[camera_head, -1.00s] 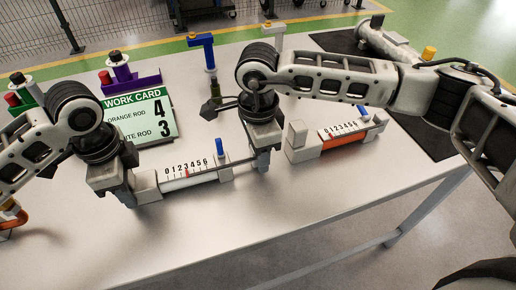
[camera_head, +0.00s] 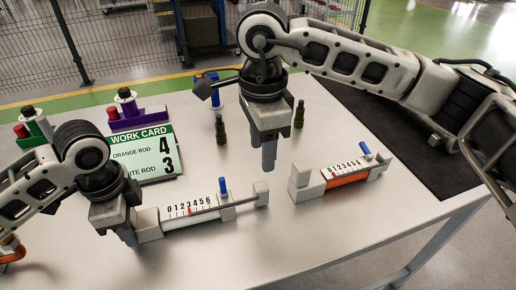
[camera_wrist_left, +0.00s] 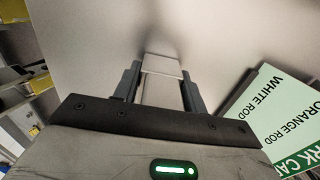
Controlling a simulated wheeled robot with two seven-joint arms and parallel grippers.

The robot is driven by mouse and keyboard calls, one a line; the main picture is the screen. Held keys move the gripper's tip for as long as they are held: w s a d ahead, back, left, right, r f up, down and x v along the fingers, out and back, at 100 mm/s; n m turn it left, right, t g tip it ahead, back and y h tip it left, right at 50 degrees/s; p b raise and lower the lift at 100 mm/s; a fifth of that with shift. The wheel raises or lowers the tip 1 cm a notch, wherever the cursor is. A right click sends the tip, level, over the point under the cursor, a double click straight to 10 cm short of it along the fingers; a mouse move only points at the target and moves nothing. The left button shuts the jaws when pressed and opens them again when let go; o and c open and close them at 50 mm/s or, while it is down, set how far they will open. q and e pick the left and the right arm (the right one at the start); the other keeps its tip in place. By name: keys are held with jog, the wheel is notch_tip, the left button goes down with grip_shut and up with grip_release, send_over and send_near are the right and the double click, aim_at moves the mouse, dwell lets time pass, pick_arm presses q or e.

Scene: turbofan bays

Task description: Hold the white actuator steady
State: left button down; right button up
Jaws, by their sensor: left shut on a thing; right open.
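The white actuator (camera_head: 205,216) lies on the table, with a 0 to 6 scale, a red mark near 3, a blue peg (camera_head: 223,186) and a rod ending in a grey block (camera_head: 261,190) at its right. My left gripper (camera_head: 130,234) is shut on the actuator's left end block. In the left wrist view that pale block (camera_wrist_left: 161,66) sits between the fingers. My right gripper (camera_head: 268,160) is open and empty, pointing down above and behind the rod's grey end, apart from it in the picture.
The work card (camera_head: 143,154) reads orange rod 4, white rod 3. An orange actuator (camera_head: 346,180) lies to the right. Dark green bottle-like items (camera_head: 220,130) and purple (camera_head: 138,119) and green holders stand behind. The front table area is clear.

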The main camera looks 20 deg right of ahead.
pick_arm(q)
jog(key=c, duration=0.8)
grip_release()
jog(key=shift+o, duration=0.4)
